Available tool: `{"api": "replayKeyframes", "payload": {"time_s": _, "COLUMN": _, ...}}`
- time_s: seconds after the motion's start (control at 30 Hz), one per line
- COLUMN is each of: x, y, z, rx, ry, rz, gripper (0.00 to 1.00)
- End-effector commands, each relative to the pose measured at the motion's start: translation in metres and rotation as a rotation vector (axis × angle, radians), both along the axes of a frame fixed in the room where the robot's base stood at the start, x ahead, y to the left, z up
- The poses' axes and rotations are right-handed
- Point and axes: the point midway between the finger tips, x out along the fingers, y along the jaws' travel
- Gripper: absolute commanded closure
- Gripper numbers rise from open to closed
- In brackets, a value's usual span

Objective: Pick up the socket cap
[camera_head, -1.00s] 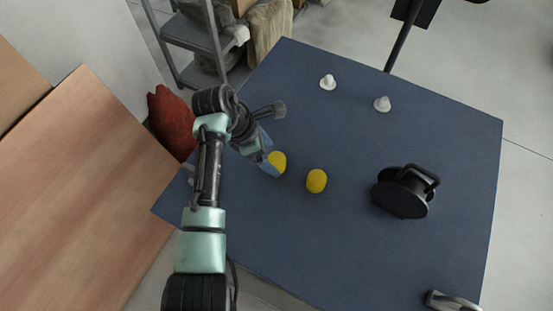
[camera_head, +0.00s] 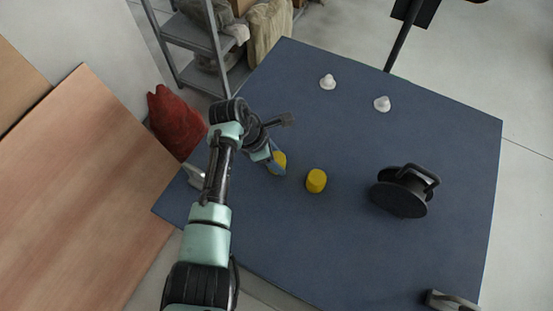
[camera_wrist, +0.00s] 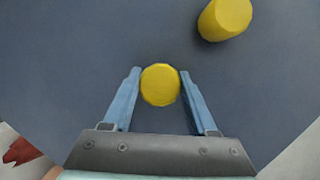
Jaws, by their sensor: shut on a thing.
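A yellow cap (camera_wrist: 160,86), short and rounded, sits between the two blue fingers of my gripper (camera_wrist: 160,74). The fingers are shut on its sides near their tips. In the head view this yellow cap (camera_head: 280,159) is partly hidden by my gripper (camera_head: 274,162), low over the blue table. I cannot tell whether it touches the table. A second yellow cap (camera_head: 316,181) stands on the table to the right, apart from my gripper. It also shows at the upper right of the wrist view (camera_wrist: 225,18).
Two white knob-like pieces stand at the back of the blue table (camera_head: 300,245), one left (camera_head: 328,82) and one right (camera_head: 382,104). A black reel with a handle (camera_head: 402,192) lies to the right. A metal object (camera_head: 452,301) is at the front right corner.

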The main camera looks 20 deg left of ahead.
Motion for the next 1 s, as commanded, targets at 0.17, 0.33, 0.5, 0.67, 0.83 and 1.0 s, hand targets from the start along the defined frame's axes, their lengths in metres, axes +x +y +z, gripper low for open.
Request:
{"api": "replayKeyframes", "payload": {"time_s": 0.17, "x": 0.000, "y": 0.000, "z": 0.000, "rx": 0.000, "ry": -0.001, "rz": 0.000, "gripper": 0.96}}
{"api": "replayKeyframes", "payload": {"time_s": 0.33, "x": 0.000, "y": 0.000, "z": 0.001, "rx": 0.000, "ry": -0.001, "rz": 0.000, "gripper": 0.96}}
{"api": "replayKeyframes", "payload": {"time_s": 0.5, "x": 0.001, "y": 0.000, "z": 0.016, "rx": 0.000, "ry": -0.004, "rz": -0.002, "gripper": 0.96}}
{"api": "replayKeyframes", "payload": {"time_s": 0.67, "x": 0.002, "y": 0.000, "z": 0.048, "rx": 0.000, "ry": -0.007, "rz": -0.002, "gripper": 0.96}}
{"api": "replayKeyframes", "payload": {"time_s": 0.83, "x": 0.001, "y": 0.000, "z": 0.080, "rx": 0.002, "ry": -0.006, "rz": -0.001, "gripper": 0.96}}
{"api": "replayKeyframes", "payload": {"time_s": 1.0, "x": 0.000, "y": 0.000, "z": 0.097, "rx": 0.000, "ry": -0.002, "rz": 0.000, "gripper": 0.96}}
